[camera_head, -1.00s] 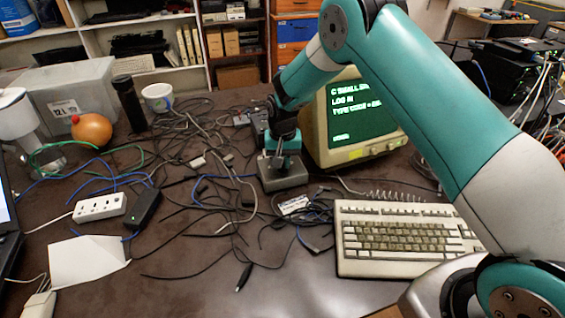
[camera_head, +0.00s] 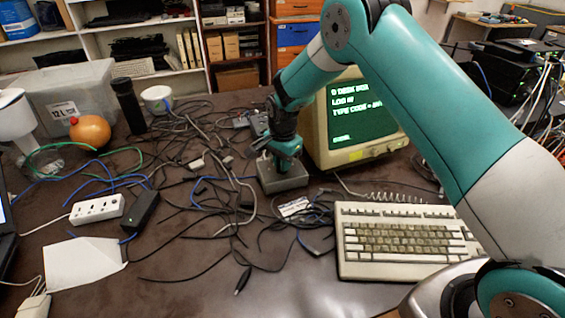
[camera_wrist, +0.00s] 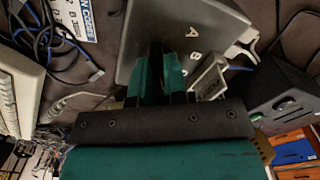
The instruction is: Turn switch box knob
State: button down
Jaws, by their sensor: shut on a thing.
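The grey switch box (camera_head: 283,178) sits on the dark table, just left of the old monitor. In the wrist view its grey top (camera_wrist: 188,22) fills the upper middle, with the letters A and B marked on it. My gripper (camera_head: 287,157) points down at the top of the box. In the wrist view its teal fingers (camera_wrist: 160,75) are closed around the knob, which they mostly hide. The knob's exact angle cannot be read.
The monitor (camera_head: 352,120) with green text stands close to the right of the box. The keyboard (camera_head: 405,240) lies in front of it. Tangled cables (camera_head: 215,180) cover the table left of the box. A white power strip (camera_head: 97,208) and an orange ball-like object (camera_head: 90,131) are farther left.

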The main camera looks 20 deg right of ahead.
dwell(0.4)
jog(key=c, duration=1.2)
grip_release()
jog(key=shift+o, duration=0.2)
notch_tip(320, 180, up, 18)
jog(key=b, duration=0.1)
jog(key=shift+f, duration=0.25)
jog(key=shift+r, duration=0.1)
